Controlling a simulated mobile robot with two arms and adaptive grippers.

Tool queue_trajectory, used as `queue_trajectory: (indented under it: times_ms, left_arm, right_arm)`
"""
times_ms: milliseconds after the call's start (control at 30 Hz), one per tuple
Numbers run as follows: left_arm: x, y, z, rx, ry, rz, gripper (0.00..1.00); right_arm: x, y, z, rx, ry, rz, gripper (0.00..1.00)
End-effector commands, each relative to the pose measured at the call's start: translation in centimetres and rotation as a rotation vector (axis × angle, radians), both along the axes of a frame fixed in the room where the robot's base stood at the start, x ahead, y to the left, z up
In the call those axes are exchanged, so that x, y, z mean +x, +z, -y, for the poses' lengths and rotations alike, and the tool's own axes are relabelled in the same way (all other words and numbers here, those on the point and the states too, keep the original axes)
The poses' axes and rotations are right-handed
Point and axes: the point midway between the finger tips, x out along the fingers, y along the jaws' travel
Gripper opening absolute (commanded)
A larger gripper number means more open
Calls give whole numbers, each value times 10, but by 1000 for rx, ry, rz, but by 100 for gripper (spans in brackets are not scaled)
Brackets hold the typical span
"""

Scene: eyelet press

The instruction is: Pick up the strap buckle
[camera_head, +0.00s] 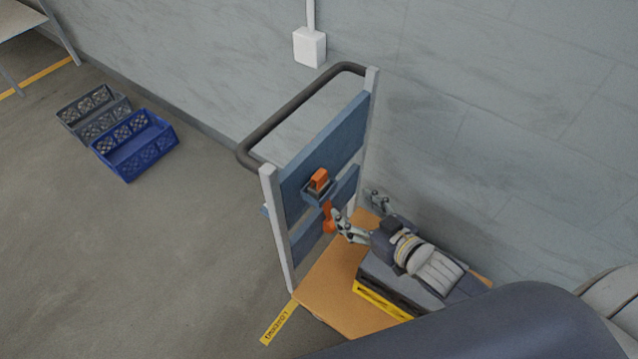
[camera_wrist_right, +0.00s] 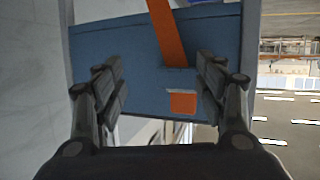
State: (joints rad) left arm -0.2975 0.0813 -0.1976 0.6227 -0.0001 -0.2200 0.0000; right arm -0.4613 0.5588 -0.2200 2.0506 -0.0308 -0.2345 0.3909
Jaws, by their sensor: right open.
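The strap buckle (camera_head: 319,178) is a small orange block with grey edges, seated at a dark blue holder on the blue panel of a trolley. An orange strap (camera_head: 327,217) hangs below it. In the right wrist view the buckle shows as an orange square (camera_wrist_right: 184,103) and the strap (camera_wrist_right: 166,35) runs to the top edge. My right gripper (camera_head: 353,204) is open, below and right of the buckle in the head view. In the wrist view its fingers (camera_wrist_right: 160,88) stand apart on either side of the buckle, with no visible grip on it. My left gripper is not in view.
The trolley has a dark push handle (camera_head: 300,112), grey posts and an orange-brown deck (camera_head: 327,285). The wall is close behind. Blue (camera_head: 137,158) and grey crates lie left on open floor.

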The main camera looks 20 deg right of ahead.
Motion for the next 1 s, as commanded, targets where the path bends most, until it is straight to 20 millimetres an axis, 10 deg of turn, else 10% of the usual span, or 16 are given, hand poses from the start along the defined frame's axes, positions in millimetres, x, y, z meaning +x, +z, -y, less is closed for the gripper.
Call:
queue_trajectory:
  times_ms: [500, 1000]
  left_arm:
    - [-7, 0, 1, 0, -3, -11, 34]
    - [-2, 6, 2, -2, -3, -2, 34]
  right_arm:
    - [-6, 42, 1, 195, 322, 279, 65]
    - [36, 44, -32, 199, 326, 283, 65]
